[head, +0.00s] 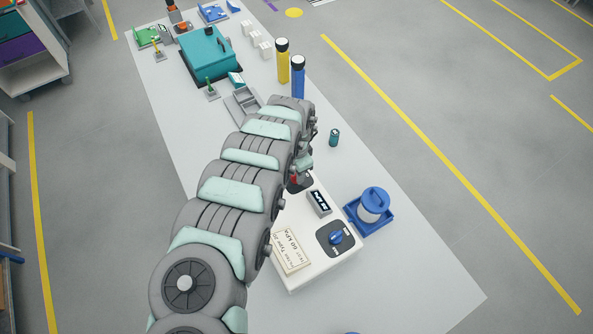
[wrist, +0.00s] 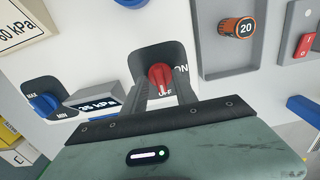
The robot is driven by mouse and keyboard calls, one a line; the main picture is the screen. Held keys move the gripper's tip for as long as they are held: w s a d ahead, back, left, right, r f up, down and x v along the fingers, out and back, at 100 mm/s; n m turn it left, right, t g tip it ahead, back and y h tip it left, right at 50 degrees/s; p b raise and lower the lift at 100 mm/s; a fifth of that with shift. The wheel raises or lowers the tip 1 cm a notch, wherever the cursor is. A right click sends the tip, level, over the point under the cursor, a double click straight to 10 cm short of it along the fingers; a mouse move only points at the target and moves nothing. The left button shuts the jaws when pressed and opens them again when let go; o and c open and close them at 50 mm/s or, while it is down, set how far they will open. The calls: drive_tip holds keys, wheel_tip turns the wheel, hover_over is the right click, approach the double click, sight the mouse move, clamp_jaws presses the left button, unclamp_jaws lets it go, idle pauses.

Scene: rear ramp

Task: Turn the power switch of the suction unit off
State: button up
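The suction unit (head: 312,262) is a white box on the near part of the table in the head view. Its red power switch (wrist: 160,78) sits on a dark plate in the wrist view, with ON at its right and OFF below it. A pale mark on the knob's lower part appears to face OFF. My gripper (wrist: 163,86) has its two dark fingers on either side of the red knob. I cannot tell whether they touch it. In the head view my arm hides most of the gripper and switch; a bit of red (head: 294,181) shows.
The unit also has a blue MAX/MIN dial (head: 336,238) and a small display (head: 319,202). A blue-lidded jar (head: 373,205) stands at the unit's right. A grey tray with an orange-banded item marked 20 (wrist: 238,29) and a red rocker switch (wrist: 305,45) lie beyond.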

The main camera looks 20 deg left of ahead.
drive_tip(key=shift+w+a+r, duration=0.1)
drive_tip(key=shift+r, duration=0.45)
wheel_tip(320, 180, up, 10)
drive_tip(key=b, duration=0.1)
drive_tip(key=shift+f, duration=0.15)
idle(0.6)
